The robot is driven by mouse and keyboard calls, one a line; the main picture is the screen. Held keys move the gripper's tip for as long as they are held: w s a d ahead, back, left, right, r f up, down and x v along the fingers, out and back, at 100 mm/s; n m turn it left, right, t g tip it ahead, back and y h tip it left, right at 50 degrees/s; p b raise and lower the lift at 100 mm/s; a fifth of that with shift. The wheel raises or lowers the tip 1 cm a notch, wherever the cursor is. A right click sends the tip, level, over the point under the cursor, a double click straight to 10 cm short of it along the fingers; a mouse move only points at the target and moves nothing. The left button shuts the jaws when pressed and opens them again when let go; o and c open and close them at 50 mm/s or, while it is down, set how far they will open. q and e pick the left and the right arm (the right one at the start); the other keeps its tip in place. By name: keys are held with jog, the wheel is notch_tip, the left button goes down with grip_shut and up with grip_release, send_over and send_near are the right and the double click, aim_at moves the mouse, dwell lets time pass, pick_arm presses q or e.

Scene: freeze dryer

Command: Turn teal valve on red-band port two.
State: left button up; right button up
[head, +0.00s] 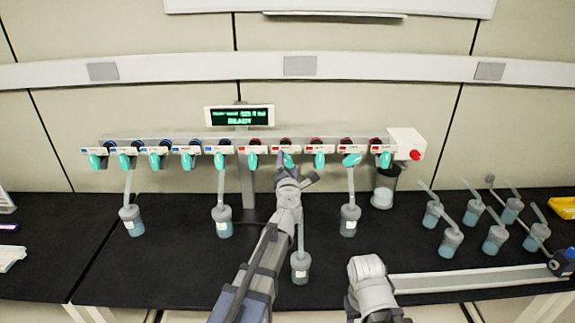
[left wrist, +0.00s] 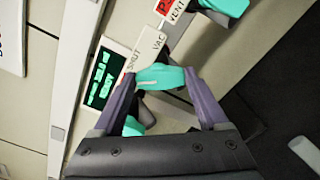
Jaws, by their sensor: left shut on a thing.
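The teal valve of red-band port two (head: 288,160) is on the manifold's right half, partly hidden in the head view by my left gripper (head: 286,173). In the left wrist view, a teal valve handle (left wrist: 160,77) lies between the two purple fingers of my left gripper (left wrist: 160,84), which is shut on it. A label with SHUT and VAC (left wrist: 143,52) is beside the handle. A flask (head: 300,266) hangs low below this port, with its tube partly hidden by my arm. My right arm shows at the lower right, but its gripper is not in view.
Neighbouring teal valves (head: 319,160) sit close on both sides. Flasks hang at other ports, such as one on the left (head: 222,220) and one on the right (head: 348,220). Several loose flasks (head: 495,238) stand on the right. A display (head: 239,116) reads READY.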

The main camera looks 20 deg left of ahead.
pick_arm(q)
jog(key=m, duration=0.7)
jog(key=shift+f, duration=0.15)
dwell(0.4)
jog(key=o, duration=1.3)
jog(key=shift+c, duration=0.2)
jog(key=shift+s, duration=0.15)
jog(key=v, duration=0.7)
jog(key=shift+s, duration=0.3)
jog(key=shift+d, duration=0.1)
